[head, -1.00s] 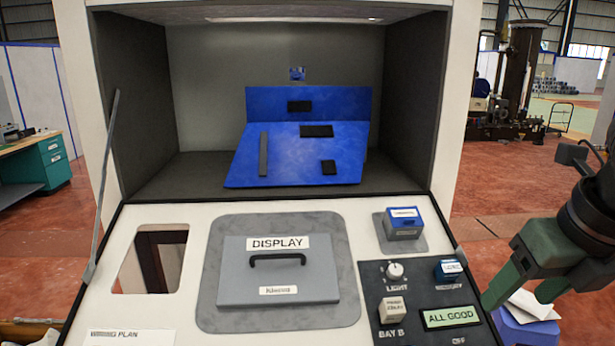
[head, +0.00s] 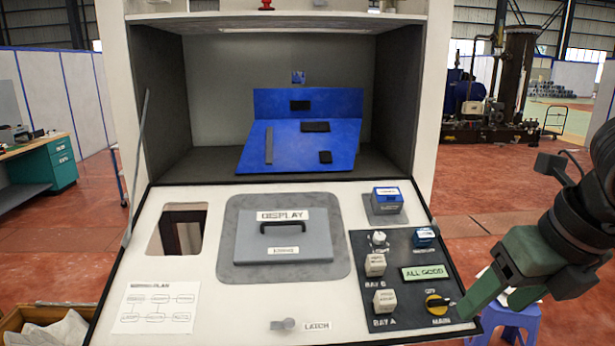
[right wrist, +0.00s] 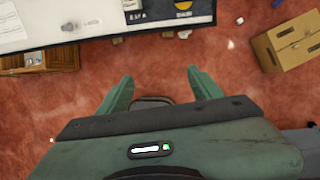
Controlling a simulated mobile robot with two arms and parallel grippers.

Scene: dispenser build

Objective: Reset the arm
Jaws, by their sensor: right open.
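My right gripper (head: 493,299) is at the right of the head view, beside the right edge of the machine's sloped front panel. It is green, open and empty. In the right wrist view its two fingers (right wrist: 157,88) stand wide apart above the red floor, with nothing between them. The front panel (head: 235,308) stands left of the gripper, and its edge also shows in the right wrist view (right wrist: 95,20). My left gripper is not in view.
The panel carries a DISPLAY lid (head: 284,237), a yellow MAIN knob (head: 437,305) and an ALL GOOD screen (head: 425,272). Blue plates (head: 290,144) stand in the grey bay. A blue stool (head: 510,318) is below the gripper. A cardboard box (right wrist: 288,40) lies on the floor.

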